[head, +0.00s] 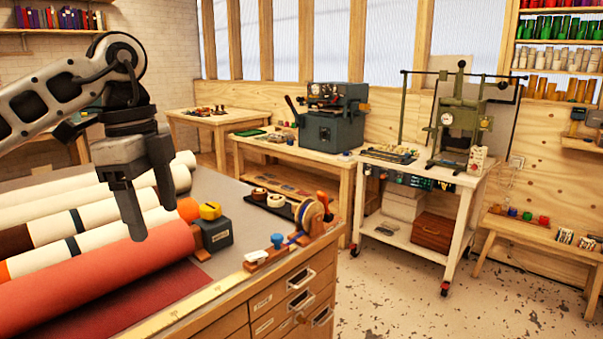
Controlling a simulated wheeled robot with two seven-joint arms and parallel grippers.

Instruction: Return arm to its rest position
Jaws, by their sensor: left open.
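My left arm comes in from the left, and my left gripper (148,205) hangs fingers down above the worktable (228,196). Its two dark fingers are apart with nothing visible between them. They show in front of several large rolls, including a red roll (95,267) along the front and a white one (107,214) with a dark band behind it. I cannot tell whether a finger touches a roll. My right gripper is not in view.
A dark block with a yellow top (213,232), a tape dispenser (308,215) and a blue-handled stamp (277,242) stand right of the rolls. Drawers (290,301) front the table. A cart with a green press (459,125) stands beyond; the floor (400,300) at right is clear.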

